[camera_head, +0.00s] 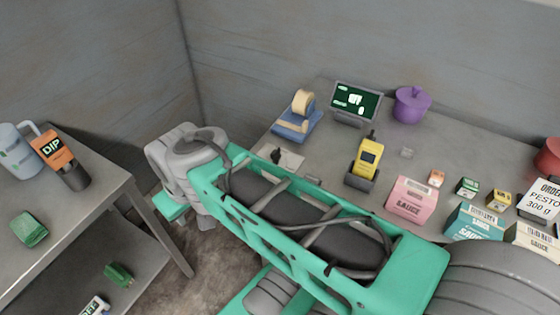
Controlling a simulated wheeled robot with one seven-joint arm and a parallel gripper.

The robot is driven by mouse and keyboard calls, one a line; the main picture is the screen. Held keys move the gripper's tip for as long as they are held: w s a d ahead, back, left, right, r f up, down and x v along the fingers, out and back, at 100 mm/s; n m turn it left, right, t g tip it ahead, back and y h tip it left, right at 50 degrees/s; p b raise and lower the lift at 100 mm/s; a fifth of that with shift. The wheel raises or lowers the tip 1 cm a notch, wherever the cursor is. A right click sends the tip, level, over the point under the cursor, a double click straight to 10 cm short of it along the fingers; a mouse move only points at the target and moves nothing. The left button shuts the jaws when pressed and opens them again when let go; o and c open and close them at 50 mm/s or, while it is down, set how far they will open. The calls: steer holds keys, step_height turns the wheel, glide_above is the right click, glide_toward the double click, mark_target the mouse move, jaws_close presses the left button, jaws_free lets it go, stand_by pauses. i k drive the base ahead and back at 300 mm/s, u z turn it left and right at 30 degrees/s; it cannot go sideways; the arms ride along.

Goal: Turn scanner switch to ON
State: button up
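A yellow handheld device with a dark screen (368,160), which looks like the scanner, stands upright in a dark cradle on the grey table along the back wall. Its switch is too small to make out. My green and grey arm reaches from the lower right across the front of this table toward the left. My gripper (171,206) seems to be the green part below the grey wrist, left of the table and well apart from the scanner. Its fingers cannot be made out, and I see nothing held.
Around the scanner stand a tape dispenser (297,117), a small monitor (355,102), a purple pot (411,104) and a pink sauce box (411,200). More boxes stand at right. A left table holds a DIP bottle (60,158) and a jug (18,150).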

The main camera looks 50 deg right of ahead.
mark_target(275, 156)
steer(key=k, duration=0.25)
steer(key=u, duration=1)
steer(key=i, duration=0.4)
steer(key=z, duration=3.2)
steer(key=k, duration=0.6)
steer(key=u, duration=1.4)
steer(key=i, duration=0.5)
